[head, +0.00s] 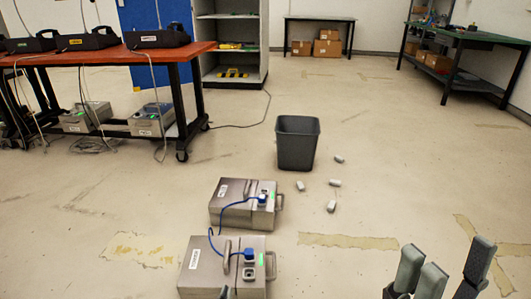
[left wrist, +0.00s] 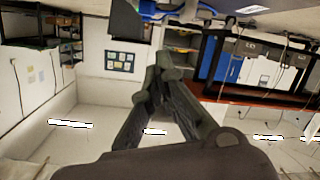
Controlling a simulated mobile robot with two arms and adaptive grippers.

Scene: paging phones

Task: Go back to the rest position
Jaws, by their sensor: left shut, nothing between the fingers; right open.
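Two silver metal cases lie on the floor in the head view, a nearer one (head: 205,285) and a farther one (head: 232,213). A blue cable (head: 221,210) runs between their blue plugs, and each case shows a green light. My left gripper (head: 224,293) shows only as a small dark tip at the bottom edge, in front of the nearer case. In the left wrist view, which is upside down, its fingers (left wrist: 166,72) are closed together and empty, with blue cable (left wrist: 175,12) at the top edge. My right gripper (head: 447,258) is open and empty at the bottom right.
A dark bin (head: 297,145) stands beyond the cases, with several small grey pieces (head: 335,183) on the floor to its right. An orange-topped table (head: 110,53) with black devices stands at the left. A green-topped table (head: 460,37) stands at the far right.

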